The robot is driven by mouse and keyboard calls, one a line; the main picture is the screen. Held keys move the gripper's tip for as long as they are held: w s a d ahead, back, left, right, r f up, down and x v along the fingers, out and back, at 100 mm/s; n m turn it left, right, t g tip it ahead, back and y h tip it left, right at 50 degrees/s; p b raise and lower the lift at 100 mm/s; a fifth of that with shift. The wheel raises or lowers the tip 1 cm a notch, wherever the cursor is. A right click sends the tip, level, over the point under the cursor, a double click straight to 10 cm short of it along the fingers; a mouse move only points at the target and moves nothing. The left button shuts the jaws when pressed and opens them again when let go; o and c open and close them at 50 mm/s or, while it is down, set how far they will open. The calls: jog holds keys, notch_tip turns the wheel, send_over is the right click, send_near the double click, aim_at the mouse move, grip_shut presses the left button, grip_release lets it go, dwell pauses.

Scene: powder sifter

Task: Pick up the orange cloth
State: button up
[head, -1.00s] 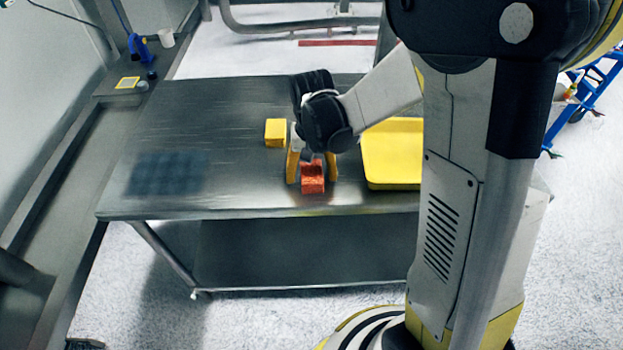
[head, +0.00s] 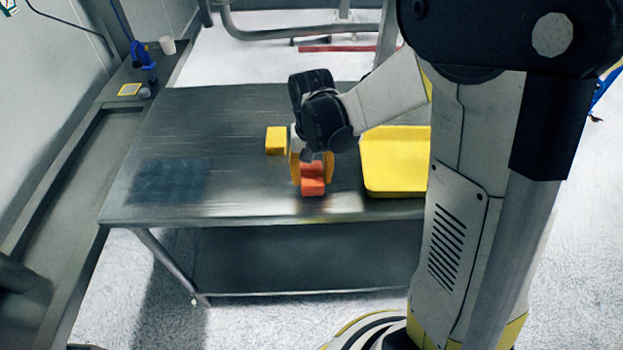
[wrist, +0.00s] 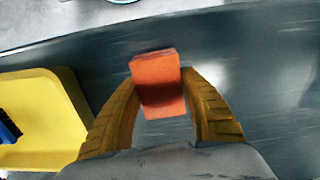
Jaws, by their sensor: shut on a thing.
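The orange cloth (head: 313,180) is a small folded block near the front edge of the metal table. It also shows in the wrist view (wrist: 158,80), between the two yellow fingers. My gripper (head: 313,168) points down over it and is shut on it, one finger at each side. In the wrist view my gripper (wrist: 160,108) has its fingertips against the cloth's sides. I cannot tell whether the cloth is touching the table or just above it.
A yellow block (head: 276,140) sits on the metal table (head: 240,185) left of my gripper. A yellow tray (head: 395,165) stands close on the right; the wrist view shows a dark and blue item (wrist: 8,128) in it. A dark patch (head: 168,181) lies at left.

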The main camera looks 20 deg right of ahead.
notch_tip(320, 180, up, 2)
jog(key=shift+r+p, duration=0.25)
jog(key=shift+p, duration=0.15)
jog(key=s+d+r+p, duration=0.3)
jog(key=d+r, duration=0.3)
jog(key=d, duration=0.5)
jog(key=shift+s, duration=0.6)
jog(key=shift+r, duration=0.1)
jog(key=o, duration=0.3)
jog(key=shift+c, duration=0.8)
jog(key=shift+a, duration=0.1)
